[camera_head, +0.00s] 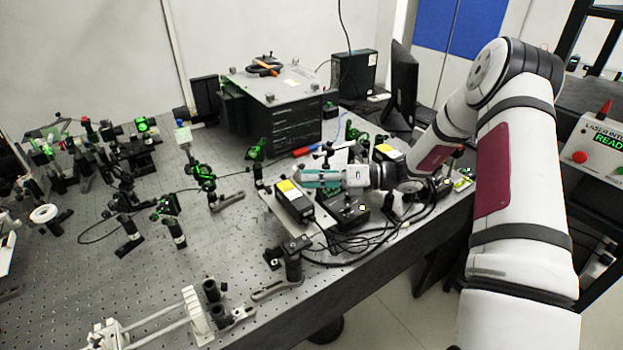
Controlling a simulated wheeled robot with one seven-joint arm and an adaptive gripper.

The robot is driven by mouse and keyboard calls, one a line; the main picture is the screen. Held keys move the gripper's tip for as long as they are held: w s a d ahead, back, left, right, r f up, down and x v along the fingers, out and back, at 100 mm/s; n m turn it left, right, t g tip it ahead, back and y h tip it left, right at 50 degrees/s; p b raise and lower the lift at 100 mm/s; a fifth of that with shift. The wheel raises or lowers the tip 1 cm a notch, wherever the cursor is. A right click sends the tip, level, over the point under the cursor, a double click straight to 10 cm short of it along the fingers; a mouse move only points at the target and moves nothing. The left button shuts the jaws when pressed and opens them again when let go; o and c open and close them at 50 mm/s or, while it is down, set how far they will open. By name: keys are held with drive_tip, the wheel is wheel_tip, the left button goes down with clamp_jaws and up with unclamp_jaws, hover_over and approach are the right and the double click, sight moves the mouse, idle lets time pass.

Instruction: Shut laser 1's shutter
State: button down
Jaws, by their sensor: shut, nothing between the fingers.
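My gripper (304,179) is shut and empty. It reaches in from the right, level and pointing left, over the right side of the optical bench. A black laser box with a yellow and white label (294,201) sits on a metal plate just below and left of the gripper's fingers. A second black box with a yellow label (387,154) stands behind my wrist, partly hidden by the arm. I cannot tell which box is laser 1. No shutter can be made out clearly; whether the fingers touch anything is unclear.
Green light shows on several optic mounts (203,175) left of the gripper. A black drawer unit (292,120) and a monitor (402,85) stand behind. Black cables (345,250) loop at the bench's front edge. A control box reading READY (600,150) is at right.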

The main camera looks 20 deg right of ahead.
sight(302, 165)
drive_tip(key=shift+a+r+n+h, duration=0.1)
drive_tip(key=shift+r+n+h, duration=0.2)
drive_tip(key=shift+h, duration=0.1)
drive_tip(key=h+p, duration=0.1)
drive_tip(key=r+n+h, duration=0.1)
drive_tip(key=a+r+n+h+p, duration=0.1)
drive_tip(key=shift+s+g+h+p, duration=0.25)
drive_tip(key=shift+g+h+p, duration=0.05)
drive_tip(key=shift+g+p, duration=0.1)
drive_tip(key=h+p, duration=0.1)
drive_tip(key=a+r+n+h, duration=0.1)
drive_tip(key=h, duration=0.1)
drive_tip(key=shift+s+a+n+h+p, duration=0.15)
drive_tip(key=shift+n+h+p, duration=0.15)
drive_tip(key=shift+p, duration=0.05)
drive_tip(key=shift+a+h, duration=0.1)
drive_tip(key=shift+h, duration=0.2)
drive_tip(key=shift+t, duration=0.3)
drive_tip(key=shift+r, duration=0.1)
drive_tip(key=shift+r+p, duration=0.3)
drive_tip(key=shift+r, duration=0.35)
